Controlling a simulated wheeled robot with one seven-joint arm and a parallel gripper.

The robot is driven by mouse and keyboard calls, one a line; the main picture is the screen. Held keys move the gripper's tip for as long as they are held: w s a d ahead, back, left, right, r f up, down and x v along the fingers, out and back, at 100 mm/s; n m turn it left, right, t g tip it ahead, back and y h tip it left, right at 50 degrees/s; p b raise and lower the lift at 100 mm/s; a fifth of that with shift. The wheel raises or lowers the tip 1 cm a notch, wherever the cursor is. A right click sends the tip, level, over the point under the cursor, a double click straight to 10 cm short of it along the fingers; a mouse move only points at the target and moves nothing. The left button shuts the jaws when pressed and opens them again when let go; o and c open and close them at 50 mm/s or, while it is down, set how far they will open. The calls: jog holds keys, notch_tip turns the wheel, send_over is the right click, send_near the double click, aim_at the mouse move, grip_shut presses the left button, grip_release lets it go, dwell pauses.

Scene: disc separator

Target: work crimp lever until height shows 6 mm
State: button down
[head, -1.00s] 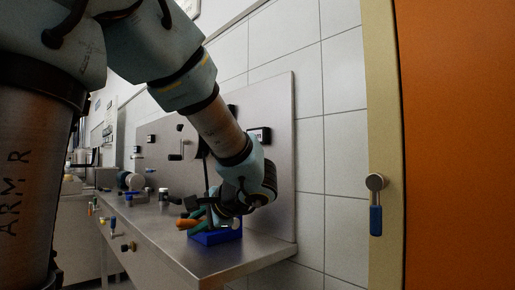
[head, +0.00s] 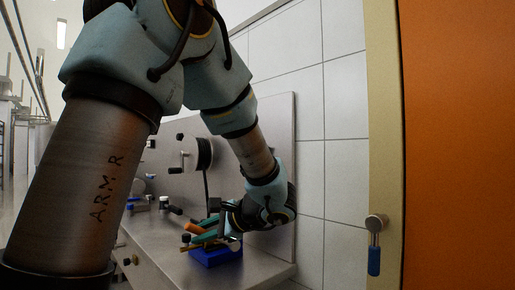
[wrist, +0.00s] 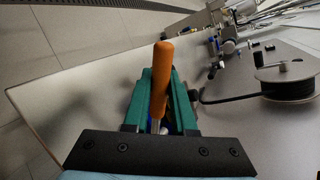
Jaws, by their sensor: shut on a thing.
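The crimp lever's orange handle (wrist: 162,75) stands between the two green fingers of my gripper (wrist: 161,90) in the wrist view. My gripper is shut on it. In the head view, the orange handle (head: 194,228) sticks out to the left past my gripper (head: 208,236), above the blue base (head: 216,256) of the crimp tool. The base sits on the metal bench. The tool's body is mostly hidden by my gripper and wrist. I cannot see a readable height display; my arm covers part of the back panel.
The metal bench (head: 155,236) runs along a grey back panel (head: 275,125). A black reel (wrist: 285,80) with a cable is beside the tool. Small items stand farther along the bench. An orange door (head: 460,140) with a blue-gripped handle (head: 374,250) is at the right.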

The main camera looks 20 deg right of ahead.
jog(key=r+p, duration=0.1)
jog(key=d+r+p, duration=0.1)
jog(key=shift+w+m+y+p, duration=0.2)
jog(key=shift+m+y+p, duration=0.15)
jog(key=shift+m+y, duration=0.05)
jog(key=shift+w+d+r+m+y+p, duration=0.2)
jog(key=shift+m+y+p, duration=0.15)
jog(key=shift+p, duration=0.3)
jog(key=r+p, duration=0.1)
jog(key=p, duration=0.1)
jog(key=d+m+y+p, duration=0.1)
jog(key=p, duration=0.1)
jog(key=shift+w+d+r, duration=0.15)
jog(key=shift+w+r, duration=0.1)
jog(key=shift+r, duration=0.15)
jog(key=shift+w+d+r+m+y+p, duration=0.2)
jog(key=shift+d+m+y+p, duration=0.35)
jog(key=shift+p, duration=0.65)
jog(key=shift+w+f, duration=0.1)
jog(key=shift+f, duration=0.05)
grip_release()
